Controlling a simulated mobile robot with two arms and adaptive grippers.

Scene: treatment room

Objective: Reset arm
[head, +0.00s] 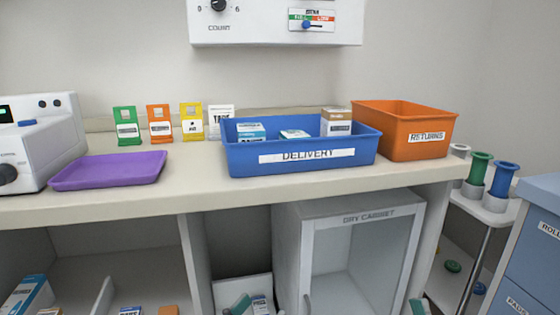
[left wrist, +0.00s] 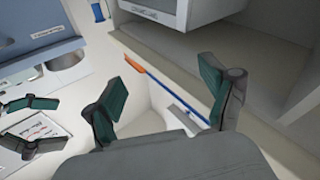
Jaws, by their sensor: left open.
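My left gripper (left wrist: 164,95) shows in the left wrist view with its two teal-padded fingers spread wide and nothing between them. Another gripper with teal pads, my right one (left wrist: 55,123), shows at the left edge of that view. Its fingers are apart, and a white sheet with red print lies behind it. In the head view neither arm is clearly seen; small teal bits at the bottom edge are too cut off to identify.
The counter (head: 200,185) holds a purple tray (head: 110,170), a blue DELIVERY bin (head: 245,160) with boxes, an orange RETURNS bin (head: 405,148) and several coloured card holders. A dry cabinet (head: 350,215) stands below. A blue drawer unit (head: 535,240) is at the right.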

